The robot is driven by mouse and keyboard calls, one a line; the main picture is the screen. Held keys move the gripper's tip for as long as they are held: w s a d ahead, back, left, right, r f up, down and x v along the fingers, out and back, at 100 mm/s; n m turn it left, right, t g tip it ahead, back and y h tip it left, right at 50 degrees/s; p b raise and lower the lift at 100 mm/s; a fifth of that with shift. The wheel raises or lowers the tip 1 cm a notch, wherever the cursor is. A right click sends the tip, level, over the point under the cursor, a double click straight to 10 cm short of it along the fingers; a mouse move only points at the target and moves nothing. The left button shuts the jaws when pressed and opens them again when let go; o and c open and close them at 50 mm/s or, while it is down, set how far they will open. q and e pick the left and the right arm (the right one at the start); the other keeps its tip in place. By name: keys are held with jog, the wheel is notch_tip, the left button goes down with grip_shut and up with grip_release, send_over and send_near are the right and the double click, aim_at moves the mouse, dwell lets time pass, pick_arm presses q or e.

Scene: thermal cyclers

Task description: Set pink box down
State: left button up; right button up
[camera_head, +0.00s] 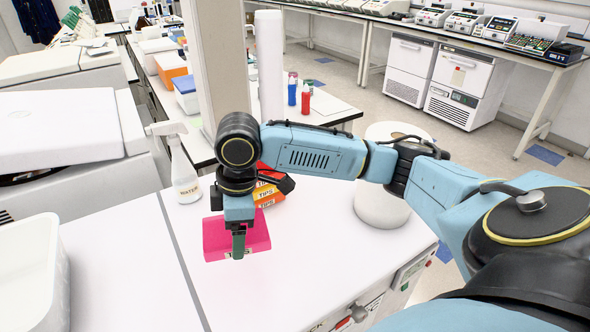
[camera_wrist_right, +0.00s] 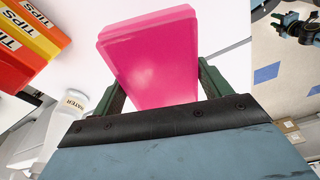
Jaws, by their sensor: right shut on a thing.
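The pink box (camera_head: 236,235) is at the white bench top, below my right arm in the head view. My right gripper (camera_head: 239,243) is shut on it from above. In the right wrist view the pink box (camera_wrist_right: 150,58) sits between the two green fingers of my right gripper (camera_wrist_right: 160,90). I cannot tell whether its underside touches the surface. My left gripper is in neither view.
Orange and red tip boxes (camera_head: 268,187) stand just behind the pink box. A water spray bottle (camera_head: 184,172) stands behind left, and a round white device (camera_head: 381,204) to the right. A white tub (camera_head: 30,270) is at the left. The bench front (camera_head: 290,265) is clear.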

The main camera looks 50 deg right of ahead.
jog(key=shift+d+f+n, duration=0.3)
jog(key=shift+f+n, duration=0.1)
jog(key=shift+n, duration=0.4)
jog(key=shift+s+d+f+n+g+b, duration=0.15)
jog(key=shift+d+f+n+g+b, duration=0.2)
jog(key=shift+n, duration=0.55)
jog(key=b, duration=0.1)
send_over(247, 271)
jog(key=f, duration=0.5)
jog(key=shift+s+d, duration=0.1)
jog(key=shift+d, duration=0.15)
jog(key=shift+f, duration=0.3)
notch_tip(247, 271, down, 4)
jog(key=shift+f+b, duration=0.15)
jog(key=shift+b, duration=0.5)
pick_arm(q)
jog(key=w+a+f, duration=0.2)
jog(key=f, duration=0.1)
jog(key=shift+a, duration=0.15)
